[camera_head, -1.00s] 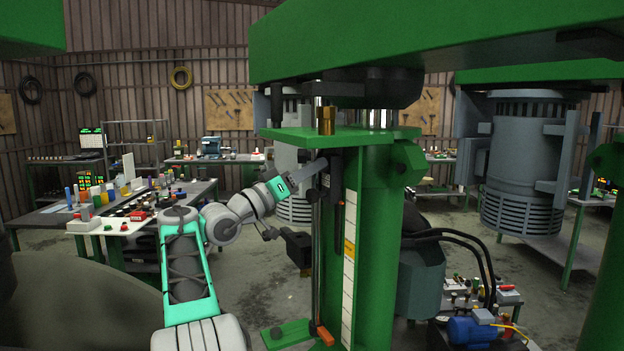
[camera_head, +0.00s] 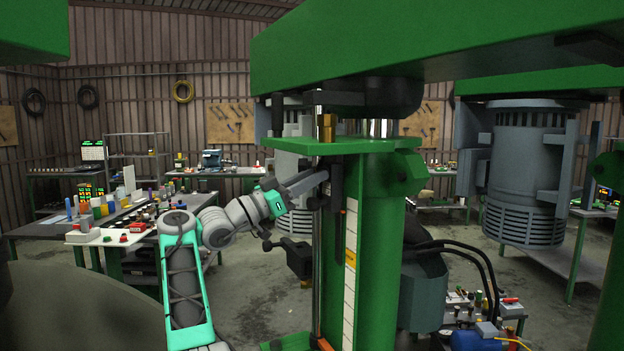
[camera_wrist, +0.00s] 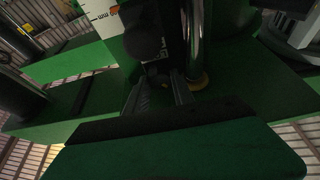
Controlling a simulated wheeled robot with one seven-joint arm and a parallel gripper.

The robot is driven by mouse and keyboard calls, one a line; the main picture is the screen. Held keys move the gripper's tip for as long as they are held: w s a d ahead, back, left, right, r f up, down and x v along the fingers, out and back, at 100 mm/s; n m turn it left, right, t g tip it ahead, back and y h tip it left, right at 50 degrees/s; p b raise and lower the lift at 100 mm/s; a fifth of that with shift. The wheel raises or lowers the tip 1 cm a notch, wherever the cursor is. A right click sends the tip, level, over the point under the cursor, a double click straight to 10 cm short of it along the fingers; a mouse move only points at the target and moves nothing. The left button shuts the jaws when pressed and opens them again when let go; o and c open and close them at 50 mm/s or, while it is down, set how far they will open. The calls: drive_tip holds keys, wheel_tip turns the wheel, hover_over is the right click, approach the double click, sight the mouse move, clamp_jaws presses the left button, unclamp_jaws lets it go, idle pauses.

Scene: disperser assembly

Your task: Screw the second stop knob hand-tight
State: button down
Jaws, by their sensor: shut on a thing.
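My gripper (camera_head: 324,178) is at the upper part of the green column (camera_head: 379,230), beside the upright rod and below the green top plate. In the wrist view its two grey fingers (camera_wrist: 160,92) are close together on a small dark part, which I take to be the stop knob (camera_wrist: 155,83). The fingers hide most of it; its thread and seating cannot be seen. A dark stop block (camera_head: 337,183) stands right at the fingertips. A larger black round part (camera_wrist: 144,42) shows just beyond the fingers in the wrist view.
A black block (camera_head: 299,256) with a round knob (camera_head: 267,246) stands lower, left of the rod. A white scale strip (camera_head: 350,270) runs down the column. A brass fitting (camera_head: 327,127) sits above the top plate (camera_head: 320,146). A cluttered bench (camera_head: 50,230) is at left.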

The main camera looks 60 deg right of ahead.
drive_tip(key=shift+r, duration=0.1)
drive_tip(key=c, duration=1.1)
unclamp_jaws()
drive_tip(key=shift+w+a+f+b, duration=0.2)
drive_tip(key=shift+f+b, duration=0.15)
drive_tip(key=shift+b, duration=0.05)
drive_tip(key=shift+b+v, duration=1.4)
drive_tip(key=shift+v, duration=2.15)
drive_tip(key=shift+a+r, duration=0.1)
